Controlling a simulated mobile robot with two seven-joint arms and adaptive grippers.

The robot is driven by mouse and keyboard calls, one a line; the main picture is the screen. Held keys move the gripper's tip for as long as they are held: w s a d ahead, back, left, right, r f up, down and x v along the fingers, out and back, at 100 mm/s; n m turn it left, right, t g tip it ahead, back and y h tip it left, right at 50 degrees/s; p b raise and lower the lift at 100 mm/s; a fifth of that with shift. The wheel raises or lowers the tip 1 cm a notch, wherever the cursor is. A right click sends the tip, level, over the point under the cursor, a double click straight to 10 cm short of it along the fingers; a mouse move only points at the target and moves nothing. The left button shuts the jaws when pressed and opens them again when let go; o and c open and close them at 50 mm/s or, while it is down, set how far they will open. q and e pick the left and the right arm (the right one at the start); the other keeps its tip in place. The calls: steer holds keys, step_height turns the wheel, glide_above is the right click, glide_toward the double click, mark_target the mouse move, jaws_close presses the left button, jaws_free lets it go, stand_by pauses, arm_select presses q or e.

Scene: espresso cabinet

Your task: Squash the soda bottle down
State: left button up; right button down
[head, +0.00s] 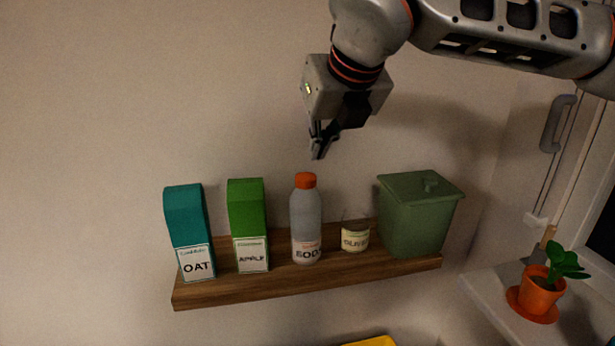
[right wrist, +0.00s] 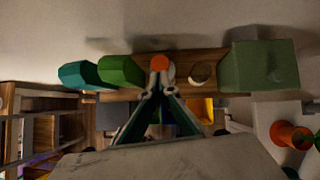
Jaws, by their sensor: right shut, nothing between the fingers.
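The soda bottle (head: 306,222) stands upright on the wooden shelf, grey with an orange cap and a white label at its base. My right gripper (head: 317,155) is just above the cap, pointing down, with a small gap seeming to lie between them. Its fingers are shut and empty. In the right wrist view the orange cap (right wrist: 160,63) shows just beyond the closed fingertips (right wrist: 159,72), which cover part of the bottle. The bottle looks full height and unsquashed. My left gripper is not in view.
On the shelf (head: 230,292) a teal oat carton (head: 189,230) and a green apple carton (head: 247,225) stand left of the bottle. A small labelled glass (head: 355,238) and a green lidded canister (head: 418,217) stand to its right. A potted plant (head: 540,290) sits on the sill at right.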

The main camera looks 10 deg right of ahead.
mark_target(306, 176)
steer(key=shift+f, duration=0.15)
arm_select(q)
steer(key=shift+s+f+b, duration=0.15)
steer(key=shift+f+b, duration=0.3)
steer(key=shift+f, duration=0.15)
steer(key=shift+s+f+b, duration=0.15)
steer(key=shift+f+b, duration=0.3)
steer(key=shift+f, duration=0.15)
arm_select(e)
steer(key=shift+x, duration=3.45)
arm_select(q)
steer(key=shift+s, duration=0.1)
